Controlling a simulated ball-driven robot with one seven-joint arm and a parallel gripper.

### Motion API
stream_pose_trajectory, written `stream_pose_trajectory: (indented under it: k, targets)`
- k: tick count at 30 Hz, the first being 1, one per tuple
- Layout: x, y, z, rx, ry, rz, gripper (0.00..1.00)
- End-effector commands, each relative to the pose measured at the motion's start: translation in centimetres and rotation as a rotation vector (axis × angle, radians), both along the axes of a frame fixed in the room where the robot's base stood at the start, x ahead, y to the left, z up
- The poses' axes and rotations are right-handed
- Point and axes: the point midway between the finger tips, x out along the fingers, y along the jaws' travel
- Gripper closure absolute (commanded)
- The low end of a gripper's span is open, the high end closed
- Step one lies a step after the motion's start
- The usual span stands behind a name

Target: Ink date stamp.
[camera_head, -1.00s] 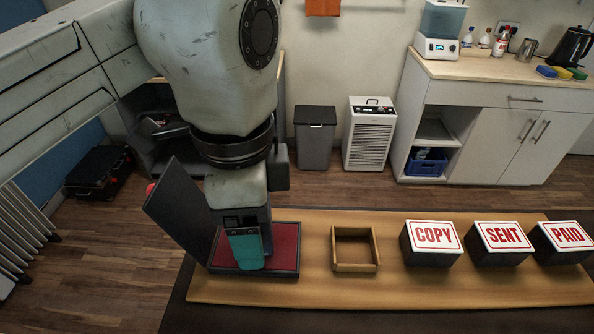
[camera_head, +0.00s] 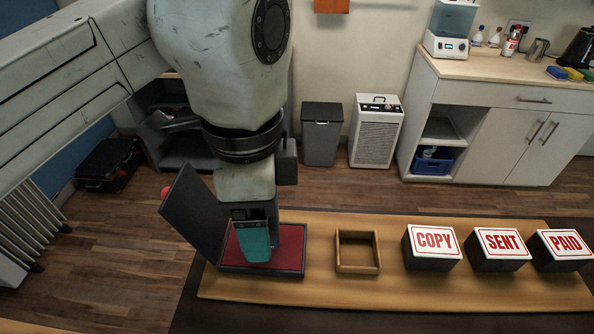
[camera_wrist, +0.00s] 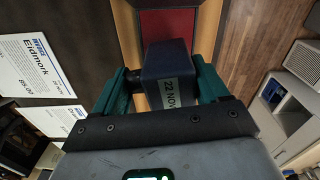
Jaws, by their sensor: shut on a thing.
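My gripper (camera_head: 256,243) is over the open ink pad, its teal finger standing in front of the red pad in the head view. In the wrist view my gripper (camera_wrist: 166,82) is shut on the date stamp (camera_wrist: 166,62), a dark blue block with a white label reading "22 NOV". In the head view the stamp is hidden behind the finger. The ink pad (camera_head: 290,259) is a dark case with a red pad and its lid tilted up at the left. Its red pad also shows in the wrist view (camera_wrist: 166,24). I cannot tell whether the stamp touches it.
A small empty wooden tray (camera_head: 358,269) stands right of the ink pad. COPY (camera_head: 433,250), SENT (camera_head: 500,250) and PAID (camera_head: 562,250) blocks stand further right on the wooden board (camera_head: 400,290). Two printed cards (camera_wrist: 30,65) show in the wrist view.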

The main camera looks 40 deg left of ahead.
Motion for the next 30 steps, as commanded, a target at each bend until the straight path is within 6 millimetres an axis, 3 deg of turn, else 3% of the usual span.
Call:
stream_pose_trajectory:
  k: [21,30]
  targets:
    - [0.0,0.0,5.4,0.0,-0.001,0.0,0.62]
    - [0.0,0.0,5.5,0.0,-0.001,0.0,0.62]
